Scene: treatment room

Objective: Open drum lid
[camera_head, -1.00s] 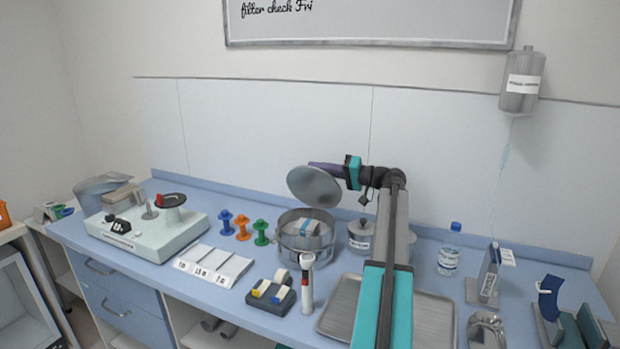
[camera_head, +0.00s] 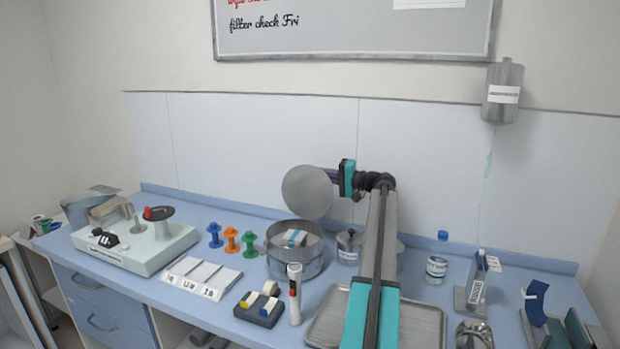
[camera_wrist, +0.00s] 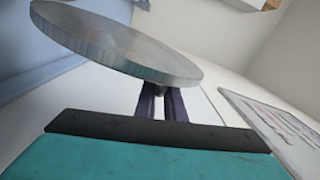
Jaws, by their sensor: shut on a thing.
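The drum (camera_head: 296,262) is a round grey metal container on the blue counter, open at the top, with light and blue packs (camera_head: 294,238) showing inside. Its round grey lid (camera_head: 307,192) is up in the air above the drum, tilted nearly upright, apart from the drum's rim. My gripper (camera_head: 333,176), with dark purple fingers, is at the right side of the lid and shut on it. In the wrist view the lid (camera_wrist: 115,45) fills the upper left, and the fingers of my gripper (camera_wrist: 162,92) meet its underside at a small knob, mostly hidden.
A small lidded pot (camera_head: 348,247) stands right of the drum, partly behind my arm. Spools (camera_head: 231,240) stand left of it. A white-and-red pen-like device (camera_head: 294,294) and a dark block (camera_head: 259,309) stand in front. A metal tray (camera_head: 423,325) lies under my arm.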

